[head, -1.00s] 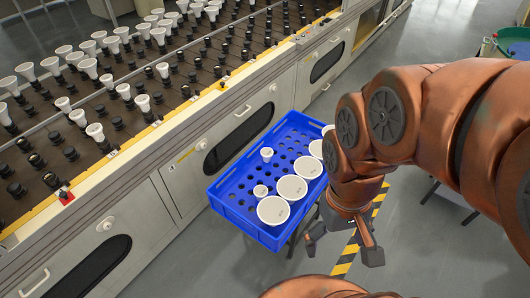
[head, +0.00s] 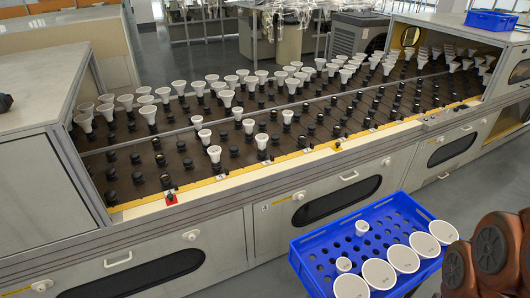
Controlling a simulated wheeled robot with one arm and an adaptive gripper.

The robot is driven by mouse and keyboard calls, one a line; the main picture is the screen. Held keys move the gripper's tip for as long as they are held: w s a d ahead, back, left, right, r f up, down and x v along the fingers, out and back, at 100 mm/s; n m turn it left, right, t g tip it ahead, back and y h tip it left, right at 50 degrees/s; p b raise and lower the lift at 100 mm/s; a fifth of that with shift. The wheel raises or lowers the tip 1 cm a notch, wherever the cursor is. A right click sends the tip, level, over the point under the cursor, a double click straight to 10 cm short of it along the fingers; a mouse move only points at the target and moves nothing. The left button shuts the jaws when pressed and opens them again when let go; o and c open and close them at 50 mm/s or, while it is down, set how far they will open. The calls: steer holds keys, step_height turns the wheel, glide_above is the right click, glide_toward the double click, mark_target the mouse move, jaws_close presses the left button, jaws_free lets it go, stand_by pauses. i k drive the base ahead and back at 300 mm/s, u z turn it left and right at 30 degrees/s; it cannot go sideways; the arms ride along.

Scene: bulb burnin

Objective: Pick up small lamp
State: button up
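Small white lamps stand upright in black sockets on the burn-in bench, such as one near the front (head: 214,153) and another beside it (head: 262,141). Two more small lamps sit in the blue crate (head: 312,243), one toward the back (head: 362,228) and one near the front left (head: 344,265). My gripper is out of the frame; only part of my arm shows at the lower right edge. Whether it holds anything cannot be seen.
A row of large round lamps (head: 379,273) fills the crate's front side; empty holes remain behind them. The bench (head: 230,225) runs across the view with a yellow front edge. Larger lamps (head: 150,113) stand farther back. Another blue crate (head: 492,19) rests at the top right.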

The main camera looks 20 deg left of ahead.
mark_target(362, 226)
steer(key=z, duration=0.8)
steer(key=i, duration=0.75)
steer(key=u, duration=2.4)
